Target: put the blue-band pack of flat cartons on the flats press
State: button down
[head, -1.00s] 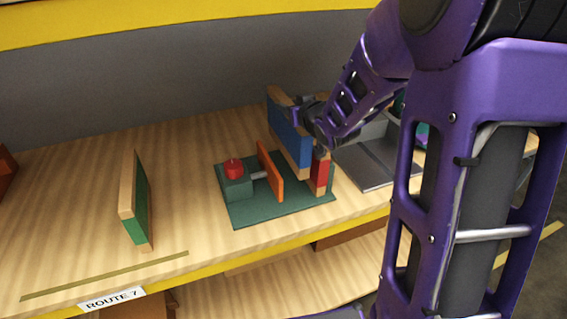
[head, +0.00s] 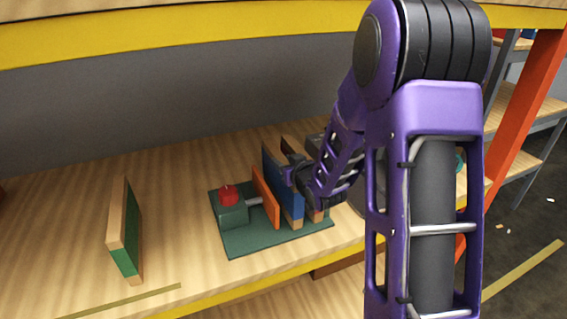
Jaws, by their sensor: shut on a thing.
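The blue-band pack (head: 271,169) stands upright in the head view, a tan carton stack with a wide blue band. My gripper (head: 296,180) is shut on it from the right; the fingertips are partly hidden. The flats press is a dark green base (head: 260,243) with a red knob (head: 229,195) on a block, a rod and an upright orange plate (head: 266,198). The pack is over the base, just right of the orange plate. Its lower end looks at or close to the base; contact cannot be made out.
A tan upright piece (head: 315,214) stands right of the blue-band pack, mostly hidden by my gripper. A green-band pack (head: 126,230) stands alone at the left. The wooden shelf between it and the press is clear. A yellow-edged shelf (head: 170,42) hangs above.

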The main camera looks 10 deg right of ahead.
jog(key=shift+r, duration=0.15)
jog(key=shift+f, duration=0.2)
jog(key=c, duration=0.5)
grip_release()
jog(key=shift+r, duration=0.25)
jog(key=b+v, duration=0.1)
jog(key=v, duration=0.8)
jog(key=shift+s+d+f, duration=0.15)
jog(key=shift+s, duration=0.1)
jog(key=shift+b+v, duration=1.3)
jog(key=shift+b, duration=0.05)
jog(key=shift+w, duration=0.1)
